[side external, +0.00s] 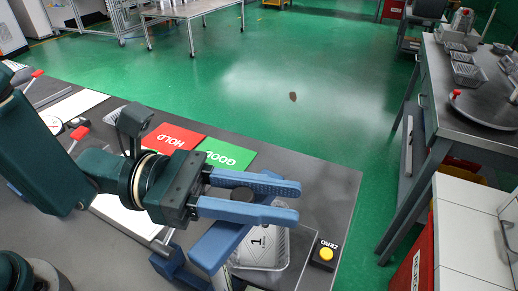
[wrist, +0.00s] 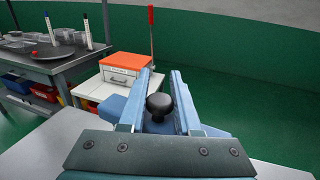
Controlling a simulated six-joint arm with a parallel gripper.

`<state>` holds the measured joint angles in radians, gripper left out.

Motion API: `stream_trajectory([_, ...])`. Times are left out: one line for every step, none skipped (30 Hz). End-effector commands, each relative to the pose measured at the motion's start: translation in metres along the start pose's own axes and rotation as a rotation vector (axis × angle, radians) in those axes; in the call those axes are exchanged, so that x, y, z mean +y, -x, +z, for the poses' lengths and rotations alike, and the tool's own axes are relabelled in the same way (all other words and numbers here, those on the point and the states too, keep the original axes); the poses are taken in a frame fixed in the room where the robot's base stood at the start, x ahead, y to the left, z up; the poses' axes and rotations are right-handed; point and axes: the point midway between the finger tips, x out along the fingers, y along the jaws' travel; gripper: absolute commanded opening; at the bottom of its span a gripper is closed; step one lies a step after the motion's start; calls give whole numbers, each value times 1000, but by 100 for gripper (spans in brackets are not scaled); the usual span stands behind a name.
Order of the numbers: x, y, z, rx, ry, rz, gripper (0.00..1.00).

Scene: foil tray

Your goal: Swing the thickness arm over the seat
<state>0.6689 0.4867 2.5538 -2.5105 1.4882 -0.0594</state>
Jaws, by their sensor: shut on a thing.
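In the wrist view, the round black knob (wrist: 159,103) sits between the fingers of my gripper (wrist: 160,80). The thickness arm runs from a blue bracket (side external: 168,263) at the lower left up to beneath my fingers. A clear or foil tray (side external: 272,253) marked "1" lies below and right of the arm. The arm and fingers partly cover the tray; the seat beneath it is not clearly visible.
A ZERO box with a yellow button (side external: 326,253) stands right of the tray, near the bench edge. A green GOOD card (side external: 227,154) and a red HOLD card (side external: 173,140) lie behind my gripper. Another bench (side external: 478,110) stands across the aisle at right.

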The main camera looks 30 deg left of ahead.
Motion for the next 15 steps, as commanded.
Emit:
stream_trajectory([-1,0,1,-4,-1,0,0])
stream_trajectory([-1,0,1,-4,-2,2,0])
stream_trajectory([0,0,1,-4,-2,4,0])
stream_trajectory([0,0,1,-4,-2,4,0])
stream_trajectory([0,0,1,-4,-2,5,0])
stream_trajectory([0,0,1,-4,-1,5,0])
stream_trajectory([0,0,1,-4,-1,5,0])
stream_trajectory([0,0,1,-4,-1,5,0])
stream_trajectory([0,0,1,-4,-1,5,0])
stream_trajectory([0,0,1,-4,-1,4,0])
stream_trajectory([0,0,1,-4,-1,4,0])
stream_trajectory([0,0,1,-4,-1,4,0])
stream_trajectory([0,0,1,-4,-1,4,39])
stream_trajectory([0,0,1,-4,-1,5,51])
stream_trajectory([0,0,1,-4,-1,5,60])
